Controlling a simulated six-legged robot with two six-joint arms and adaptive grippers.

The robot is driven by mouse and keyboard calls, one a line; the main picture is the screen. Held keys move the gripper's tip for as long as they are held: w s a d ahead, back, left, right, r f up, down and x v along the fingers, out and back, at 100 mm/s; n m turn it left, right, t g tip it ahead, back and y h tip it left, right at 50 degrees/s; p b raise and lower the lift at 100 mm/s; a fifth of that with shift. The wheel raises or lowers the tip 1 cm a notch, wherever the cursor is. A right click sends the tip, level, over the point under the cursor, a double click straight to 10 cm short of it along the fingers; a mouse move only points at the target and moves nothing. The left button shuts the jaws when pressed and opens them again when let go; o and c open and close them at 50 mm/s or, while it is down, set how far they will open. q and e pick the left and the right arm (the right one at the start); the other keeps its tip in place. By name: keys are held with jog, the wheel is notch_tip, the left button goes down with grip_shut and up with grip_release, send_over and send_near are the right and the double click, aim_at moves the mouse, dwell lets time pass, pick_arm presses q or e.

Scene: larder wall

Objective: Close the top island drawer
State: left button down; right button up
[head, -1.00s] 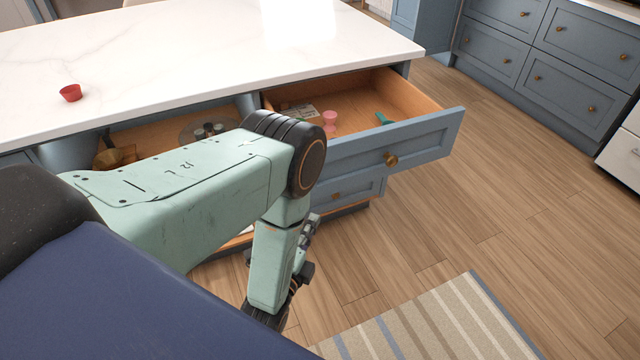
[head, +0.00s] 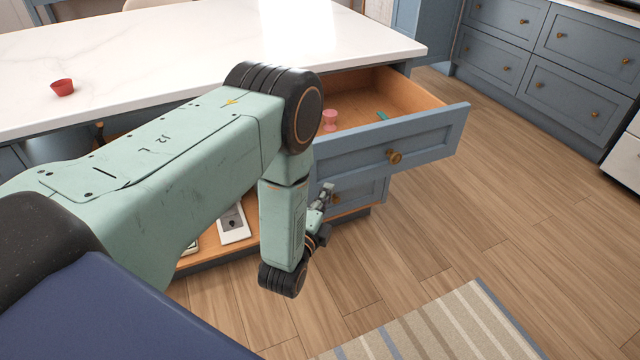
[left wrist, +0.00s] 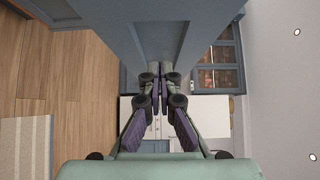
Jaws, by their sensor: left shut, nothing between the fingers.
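The top island drawer (head: 395,143) stands pulled out from the island, its blue-grey front facing the room with a round brass knob (head: 394,157). A pink object (head: 329,119) and a small green item (head: 382,116) lie inside; my arm covers the left part. My left gripper (head: 326,190) is below and left of the knob, just in front of the lower drawer front. In the left wrist view its fingers (left wrist: 158,72) are shut and empty, close to a large blue-grey panel (left wrist: 150,35); I cannot tell whether they touch it. My right gripper is not in view.
An open shelf low in the island holds a white item (head: 233,224), partly behind my arm. A striped rug (head: 430,325) lies on the wood floor, which is clear at right. Blue cabinets (head: 540,60) stand behind.

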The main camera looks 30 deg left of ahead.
aim_at(326, 170)
pick_arm(q)
jog(key=shift+w+a+b, duration=0.3)
jog(key=shift+w+a, duration=1.3)
jog(key=shift+w, duration=0.1)
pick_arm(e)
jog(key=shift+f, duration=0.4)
